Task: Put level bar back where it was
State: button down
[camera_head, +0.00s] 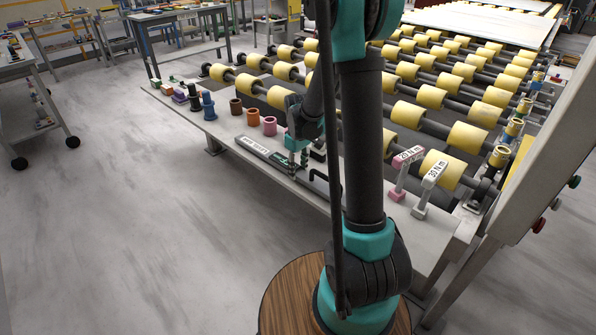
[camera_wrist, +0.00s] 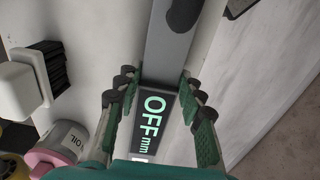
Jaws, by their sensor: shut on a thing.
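The level bar (camera_head: 262,153) is a long dark grey bar with a pale label, lying along the front edge of the stone slab (camera_head: 222,128) in the head view. I cannot tell whether the bar touches the slab or is slightly raised. My arm hides part of the slab.
Brown, orange and pink cups (camera_head: 253,117) stand behind the bar. Two torque tools, pink (camera_head: 401,177) and white (camera_head: 428,188), stand farther right. Yellow rollers (camera_head: 420,118) lie behind. Open floor is in front.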

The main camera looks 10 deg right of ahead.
aim_at(298, 172)
jog(key=shift+f, duration=0.3)
jog(key=c, duration=1)
grip_release()
jog(key=shift+f, duration=0.1)
jog(key=shift+o, duration=0.2)
notch_tip(298, 172, up, 12)
jog(key=s+d+f+m+t, duration=0.2)
jog(key=s+f+m, duration=0.1)
jog(key=s, duration=0.8)
jog(key=s+d+f+m+t, duration=0.1)
jog(key=s+f+m+t, duration=0.1)
jog(key=s, duration=0.8)
jog(key=shift+s+d+f+m, duration=0.4)
jog(key=shift+f+m, duration=0.35)
jog(key=shift+m, duration=0.35)
jog(key=shift+w, duration=0.1)
